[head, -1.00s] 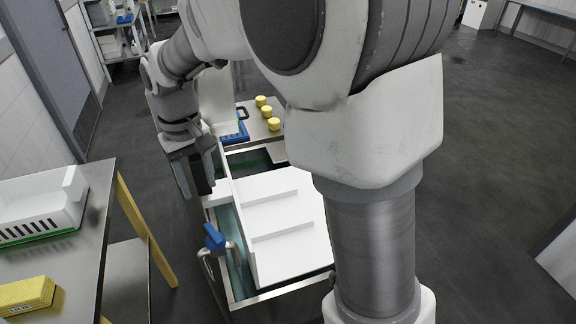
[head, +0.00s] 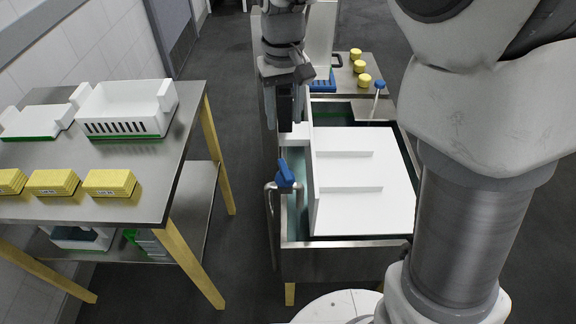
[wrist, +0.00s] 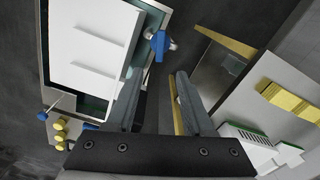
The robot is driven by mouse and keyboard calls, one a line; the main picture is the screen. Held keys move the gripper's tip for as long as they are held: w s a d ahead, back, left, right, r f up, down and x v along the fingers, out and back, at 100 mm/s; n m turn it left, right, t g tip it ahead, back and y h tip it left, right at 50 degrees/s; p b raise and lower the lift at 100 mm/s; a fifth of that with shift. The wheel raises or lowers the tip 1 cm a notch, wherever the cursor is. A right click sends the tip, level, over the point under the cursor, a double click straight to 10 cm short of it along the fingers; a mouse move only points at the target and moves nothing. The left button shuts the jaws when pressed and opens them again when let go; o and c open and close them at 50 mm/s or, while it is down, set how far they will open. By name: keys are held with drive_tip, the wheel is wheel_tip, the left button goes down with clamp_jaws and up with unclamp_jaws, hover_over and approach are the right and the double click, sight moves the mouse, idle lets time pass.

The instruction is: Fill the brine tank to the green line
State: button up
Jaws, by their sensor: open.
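The metal brine tank (head: 345,262) stands right of centre in the head view. A white board with two ridges (head: 360,175) covers most of its top. A strip of teal liquid (head: 299,205) shows along its left side. The liquid's level against a green line cannot be read. A tap with a blue handle (head: 285,174) and a bent metal pipe sits at the tank's left edge; the handle also shows in the wrist view (wrist: 158,42). My gripper (head: 285,120) is open and empty, pointing down behind the tap, apart from it. Its two fingers show in the wrist view (wrist: 155,85).
A steel table (head: 130,205) on the left holds a white slotted crate (head: 128,108), a white tray (head: 35,122) and several yellow blocks (head: 108,183). Behind the tank, a side table holds three yellow rounds (head: 361,66). A blue-topped rod (head: 380,86) stands near the tank's far edge.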

sight(285, 169)
wheel_tip(285, 169, down, 17)
drive_tip(key=shift+f+b, duration=0.15)
drive_tip(key=shift+b, duration=0.95)
drive_tip(key=shift+c, duration=0.3)
clamp_jaws()
